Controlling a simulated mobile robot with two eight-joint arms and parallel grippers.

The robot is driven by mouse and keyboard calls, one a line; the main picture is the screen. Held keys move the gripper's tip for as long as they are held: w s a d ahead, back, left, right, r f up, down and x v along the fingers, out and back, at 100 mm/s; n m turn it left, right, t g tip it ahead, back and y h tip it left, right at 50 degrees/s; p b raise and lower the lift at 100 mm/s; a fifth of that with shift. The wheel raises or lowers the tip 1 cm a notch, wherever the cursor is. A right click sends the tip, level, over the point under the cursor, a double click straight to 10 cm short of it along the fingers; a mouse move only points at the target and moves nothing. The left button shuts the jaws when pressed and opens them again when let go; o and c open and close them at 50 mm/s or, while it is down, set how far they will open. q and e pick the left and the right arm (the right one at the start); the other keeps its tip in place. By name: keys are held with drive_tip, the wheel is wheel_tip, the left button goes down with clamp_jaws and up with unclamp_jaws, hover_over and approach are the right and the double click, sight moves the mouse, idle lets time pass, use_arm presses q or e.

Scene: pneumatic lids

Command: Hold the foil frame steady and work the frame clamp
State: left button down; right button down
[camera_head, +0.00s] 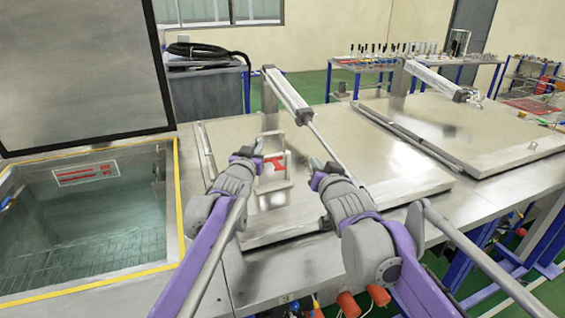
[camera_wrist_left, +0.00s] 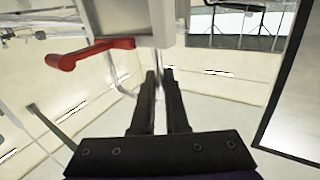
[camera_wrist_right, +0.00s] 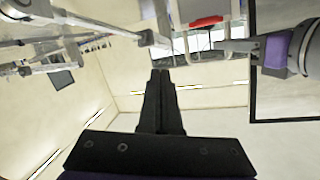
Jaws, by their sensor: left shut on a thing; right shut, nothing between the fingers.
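The foil frame (camera_head: 284,182) stands upright on the middle lid, a light metal frame with a red clamp handle (camera_head: 275,163) across it. My left gripper (camera_head: 247,153) is at its left side, shut on the frame's edge. In the left wrist view, my left fingers (camera_wrist_left: 160,78) meet the pale frame (camera_wrist_left: 142,22), and the red handle (camera_wrist_left: 92,50) sticks out to the left. My right gripper (camera_head: 322,168) is to the right of the frame, shut and empty. In the right wrist view, its fingertips (camera_wrist_right: 160,74) are together, apart from the red handle (camera_wrist_right: 206,22).
The middle lid (camera_head: 390,170) is closed, with a pneumatic cylinder (camera_head: 288,95) whose rod slants down close to my right gripper. An open water tank (camera_head: 90,215) lies to the left under a raised lid (camera_head: 80,70). Another closed lid (camera_head: 480,125) is at the right.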

drive_tip(key=s+a+r+n+g+y, duration=0.2)
drive_tip(key=a+r+n+g+y, duration=0.1)
drive_tip(key=a+r+n+g, duration=0.1)
drive_tip(key=a+r+n, duration=0.1)
drive_tip(key=n, duration=0.1)
drive_tip(key=shift+s+r+n, duration=0.3)
drive_tip(key=shift+s+r, duration=0.1)
drive_tip(key=shift+a, duration=0.1)
hover_over(277, 164)
drive_tip(key=s+d, duration=0.1)
drive_tip(key=s, duration=0.2)
wheel_tip(277, 164, down, 4)
drive_tip(key=shift+s+d+f, duration=0.15)
drive_tip(key=shift+s+f, duration=0.05)
drive_tip(key=shift+f, duration=0.85)
drive_tip(key=shift+s+d+f, duration=0.15)
drive_tip(key=shift+s+f, duration=0.05)
drive_tip(key=shift+f, duration=0.85)
